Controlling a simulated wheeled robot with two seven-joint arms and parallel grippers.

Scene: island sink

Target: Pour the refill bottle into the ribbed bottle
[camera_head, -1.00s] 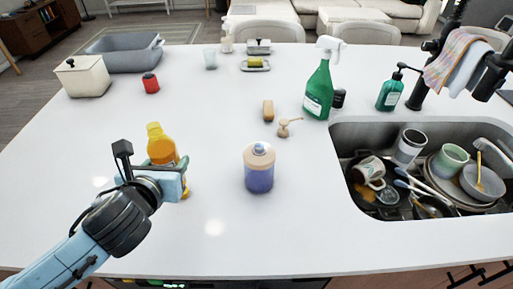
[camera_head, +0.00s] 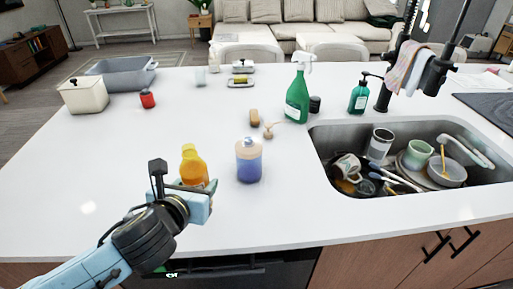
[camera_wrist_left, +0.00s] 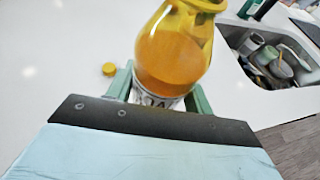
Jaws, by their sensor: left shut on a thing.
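The yellow bottle with orange liquid (camera_head: 193,166), which I take as the refill bottle, is in my left gripper (camera_head: 196,190). In the left wrist view, the green fingers of the left gripper (camera_wrist_left: 160,92) are on both sides of the bottle (camera_wrist_left: 172,58), around its lower label; its top is cut off there. I cannot tell whether its base touches the counter. A bottle with a beige top and blue-violet lower part (camera_head: 249,163), probably the ribbed bottle, stands upright just right of it, apart; ribs are too small to make out. My right gripper is out of view.
A small yellow cap-like piece (camera_wrist_left: 108,69) lies on the white counter (camera_head: 110,150). The sink (camera_head: 322,135) full of dishes is at right.

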